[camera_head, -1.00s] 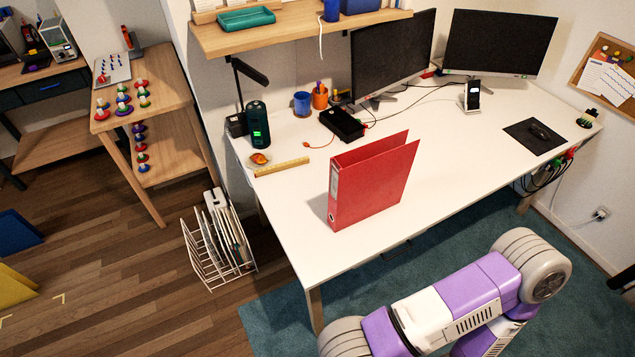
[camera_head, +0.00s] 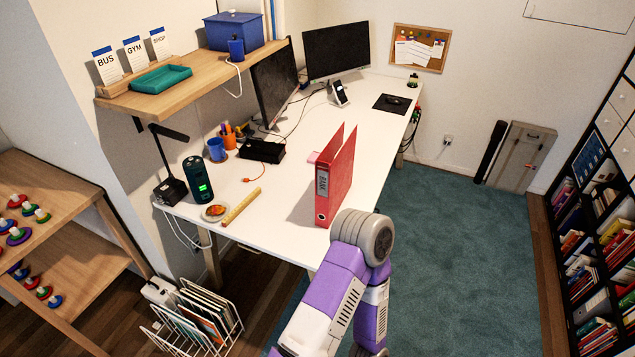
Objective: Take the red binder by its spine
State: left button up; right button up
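The red binder (camera_head: 339,180) stands upright on the white desk (camera_head: 285,200), close to the near edge, with its covers spread slightly apart. Its narrow spine faces me, with a grey label reading "BANK" and a finger hole low down. A small pink piece (camera_head: 313,157) shows beside the spine's upper left; I cannot tell what it is. A purple and white link of my arm (camera_head: 340,290) rises from the bottom, its grey rounded joint just in front of the binder's lower right. Neither gripper shows in the view.
A yellow ruler (camera_head: 241,206), an orange item on a dish (camera_head: 214,212), a green-lit dark cylinder (camera_head: 197,180) and a black box (camera_head: 261,151) lie left of the binder. A wooden shelf (camera_head: 185,85) overhangs. A wire rack (camera_head: 195,320) stands on the floor.

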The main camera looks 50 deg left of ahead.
aim_at(333, 168)
jog(key=u, duration=1.65)
